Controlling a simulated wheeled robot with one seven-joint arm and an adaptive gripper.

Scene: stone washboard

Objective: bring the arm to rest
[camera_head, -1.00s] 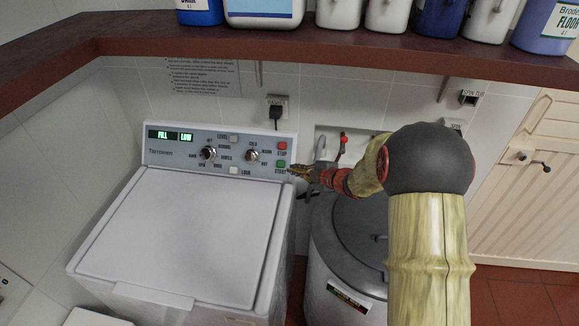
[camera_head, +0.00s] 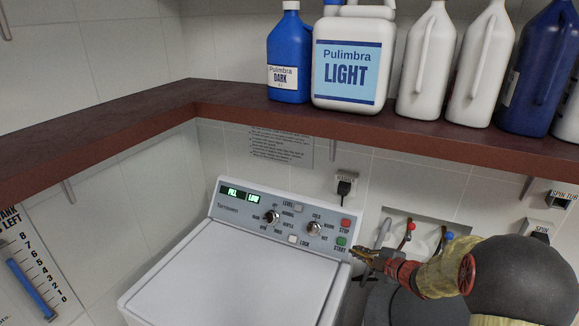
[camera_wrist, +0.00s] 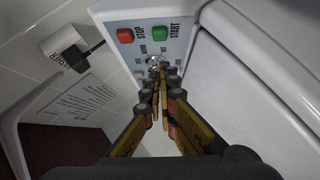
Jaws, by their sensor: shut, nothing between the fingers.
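My gripper (camera_head: 357,252) is at the right end of the washing machine's control panel (camera_head: 285,217), close to the green START button (camera_head: 341,241). It points left in the head view, with the arm coming in from the lower right. In the wrist view my gripper (camera_wrist: 160,72) has its fingers shut and empty, and the panel (camera_wrist: 145,60) lies just past the fingertips. The green button (camera_wrist: 160,33) and the red STOP button (camera_wrist: 125,36) show there beside each other. Whether the fingertips touch the panel I cannot tell.
A dark red shelf (camera_head: 230,107) runs above, holding a blue bottle (camera_head: 289,60), a large white LIGHT jug (camera_head: 352,55) and several other bottles. The round spin tub (camera_head: 420,308) stands under the arm. A plug (camera_head: 344,188) and taps (camera_head: 410,227) are on the back wall.

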